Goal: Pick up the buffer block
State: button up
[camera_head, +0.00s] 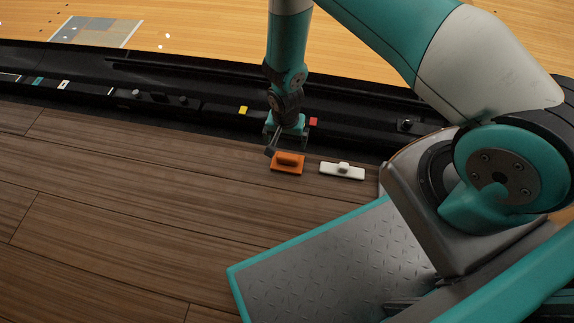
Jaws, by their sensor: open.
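Two small flat blocks, each with a raised grip on top, lie side by side on the wooden floor. One is an orange block (287,165), the other a white block (342,171) just to its right. I cannot tell from the picture which one is called the buffer block. My gripper (287,143) points down just above and behind the orange block, with its fingers apart and nothing seen between them. It looks clear of the orange grip, but the exact gap is hard to judge. The white block stands apart from my gripper.
A long black ball-return channel (190,85) runs behind the blocks, with a yellow square (243,110), a red square (313,121) and small knobs along it. A pale wooden lane lies beyond. The dark wooden floor (130,190) at left is clear. My base fills the lower right.

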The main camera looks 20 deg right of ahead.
aim_at(288, 156)
notch_tip(288, 156, down, 5)
jog(key=shift+f+b, duration=0.15)
jog(key=shift+b, duration=1)
jog(key=f+b, duration=0.4)
jog(key=f, duration=0.1)
jog(key=shift+s+d+f+b, duration=0.15)
jog(key=shift+s+f+b, duration=0.05)
jog(key=shift+s+b, duration=0.1)
jog(key=shift+r, duration=0.15)
jog(key=c, duration=0.9)
